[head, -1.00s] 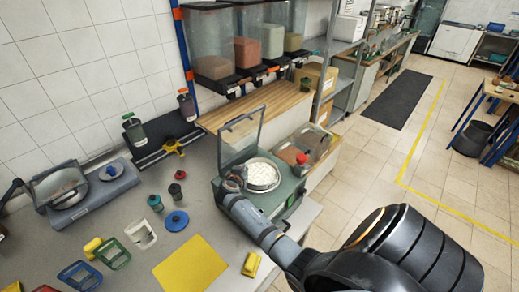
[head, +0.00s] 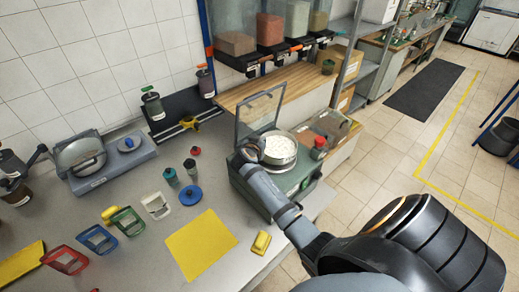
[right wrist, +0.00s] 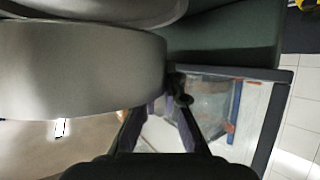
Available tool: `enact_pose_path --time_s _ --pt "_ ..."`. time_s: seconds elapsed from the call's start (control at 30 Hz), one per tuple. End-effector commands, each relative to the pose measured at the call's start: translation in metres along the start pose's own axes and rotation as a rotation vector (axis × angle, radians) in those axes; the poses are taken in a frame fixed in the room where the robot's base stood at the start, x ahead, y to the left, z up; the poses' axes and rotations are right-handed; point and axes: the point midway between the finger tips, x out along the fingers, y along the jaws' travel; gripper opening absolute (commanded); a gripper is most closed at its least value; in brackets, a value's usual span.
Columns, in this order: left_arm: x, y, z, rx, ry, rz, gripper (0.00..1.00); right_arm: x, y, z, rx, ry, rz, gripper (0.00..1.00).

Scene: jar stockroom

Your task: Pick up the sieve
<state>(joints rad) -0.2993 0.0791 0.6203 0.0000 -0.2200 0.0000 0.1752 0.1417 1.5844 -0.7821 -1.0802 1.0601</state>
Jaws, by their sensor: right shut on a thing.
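The sieve (head: 283,160) is a round metal pan with a pale, grainy top, at the open-lidded green device (head: 272,197) in the head view. Its metal side wall shows above the device, and it looks level and slightly raised; any gap beneath is hidden. My right gripper (head: 258,152) is at the sieve's left edge and shut on it. In the right wrist view, the sieve (right wrist: 80,75) is a large grey curved wall above the fingers of my right gripper (right wrist: 168,108). The exact contact is hard to see there. My left gripper is not in view.
The device's clear lid (head: 259,115) stands open behind the sieve. A red-capped jar (head: 319,148) stands close on the right. A yellow mat (head: 201,245), a yellow block (head: 261,242) and small bottles are on the grey table. The table's front edge lies under my right arm.

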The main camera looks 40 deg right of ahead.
Motion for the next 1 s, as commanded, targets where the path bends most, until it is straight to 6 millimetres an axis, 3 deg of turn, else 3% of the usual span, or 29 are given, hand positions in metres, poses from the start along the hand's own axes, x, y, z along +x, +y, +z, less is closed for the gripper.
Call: enact_pose_path --time_s 0.2,0.4,0.7,1.0 --pt "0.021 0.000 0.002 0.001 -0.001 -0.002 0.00 -0.025 0.049 -0.047 -0.010 0.011 0.001 0.00" --pt "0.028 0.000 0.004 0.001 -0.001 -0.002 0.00 -0.034 0.085 -0.060 -0.012 0.007 0.002 0.00" --pt "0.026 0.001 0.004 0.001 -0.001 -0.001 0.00 -0.043 0.118 -0.075 -0.014 0.006 0.004 0.00" --pt "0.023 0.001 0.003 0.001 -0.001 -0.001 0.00 -0.047 0.132 -0.079 -0.007 0.002 0.001 0.00"
